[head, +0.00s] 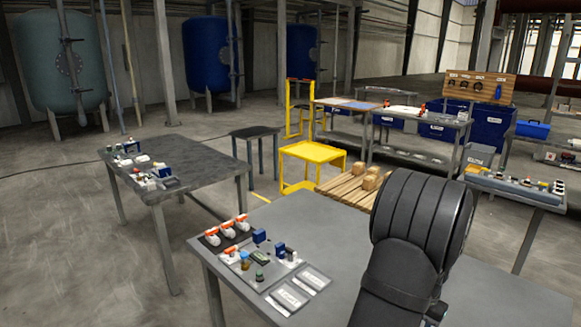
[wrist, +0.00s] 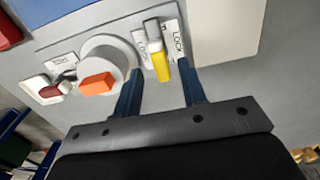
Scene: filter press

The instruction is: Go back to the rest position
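My gripper (wrist: 162,85) shows in the wrist view as two blue fingers standing apart, with a gap on each side of what is between them. A yellow-tipped lever (wrist: 160,66) on a pale panel (wrist: 100,38) shows in that gap, next to a label reading "Lock" (wrist: 178,42). No contact between the fingers and the lever is visible. My dark arm link fills the lower right of the head view, and the gripper is not seen there.
The wrist view also shows an orange handle (wrist: 97,84) on a round white body and a dark red handle (wrist: 50,91) left of my fingers. In the head view, a grey table (head: 330,240) carries small valves and switches. A dark table (head: 180,165) stands at left.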

